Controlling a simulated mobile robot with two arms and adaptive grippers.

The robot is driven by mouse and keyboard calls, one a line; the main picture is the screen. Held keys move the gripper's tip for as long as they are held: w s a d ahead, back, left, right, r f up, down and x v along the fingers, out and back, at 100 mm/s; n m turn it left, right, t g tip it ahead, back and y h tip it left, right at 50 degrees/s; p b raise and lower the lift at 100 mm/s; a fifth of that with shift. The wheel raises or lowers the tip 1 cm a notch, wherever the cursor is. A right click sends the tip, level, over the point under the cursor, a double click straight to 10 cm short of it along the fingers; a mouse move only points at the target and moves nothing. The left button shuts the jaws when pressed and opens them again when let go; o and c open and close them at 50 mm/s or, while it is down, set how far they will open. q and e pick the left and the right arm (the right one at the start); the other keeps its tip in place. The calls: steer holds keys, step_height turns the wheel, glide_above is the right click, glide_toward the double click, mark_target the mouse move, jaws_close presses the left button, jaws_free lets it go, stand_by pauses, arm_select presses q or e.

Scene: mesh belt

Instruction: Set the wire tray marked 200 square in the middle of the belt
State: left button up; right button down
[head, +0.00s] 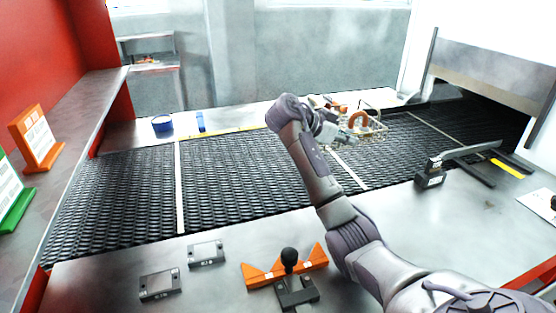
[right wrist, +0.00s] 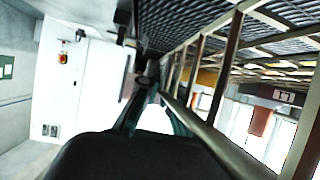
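The wire tray (head: 372,125) is a light wire frame with orange-brown items in it, at the far side of the black mesh belt, right of the middle in the head view. It looks skewed to the belt. My right gripper (head: 343,133) is at the tray's near left side. In the right wrist view, the gripper's fingers (right wrist: 150,84) come together at the end of the tray's rail and look shut on it. The tray's wires (right wrist: 205,72) run off to the right there. A dark tag (right wrist: 275,95) hangs on it, too turned to read surely. My left gripper is not in view.
The mesh belt (head: 235,170) has pale cross strips and is bare left of my arm. An orange notched fixture with a black knob (head: 289,258) and two small plates stand on the near ledge. A blue tub (head: 162,124) stands on the far ledge. A hooded opening is at right.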

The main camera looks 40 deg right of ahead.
steer(key=shift+w+a+f, duration=0.15)
steer(key=shift+a, duration=0.05)
steer(key=w+a+f, duration=0.1)
steer(key=w+f, duration=0.1)
steer(key=w, duration=0.1)
steer(key=w+a+f, duration=0.2)
steer(key=w, duration=0.1)
steer(key=w+a+f, duration=0.2)
steer(key=w, duration=0.1)
steer(key=shift+w+f, duration=0.15)
steer(key=shift+w, duration=0.05)
steer(key=shift+f+p, duration=0.65)
steer(key=shift+f, duration=1.45)
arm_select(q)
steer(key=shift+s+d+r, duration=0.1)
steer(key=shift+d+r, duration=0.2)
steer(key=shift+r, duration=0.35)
arm_select(e)
steer(key=c, duration=1.7)
jaws_free()
steer(key=shift+f, duration=0.2)
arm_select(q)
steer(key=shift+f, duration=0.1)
arm_select(e)
steer(key=o, duration=0.4)
steer(key=shift+s+a, duration=0.1)
steer(key=shift+r, duration=0.1)
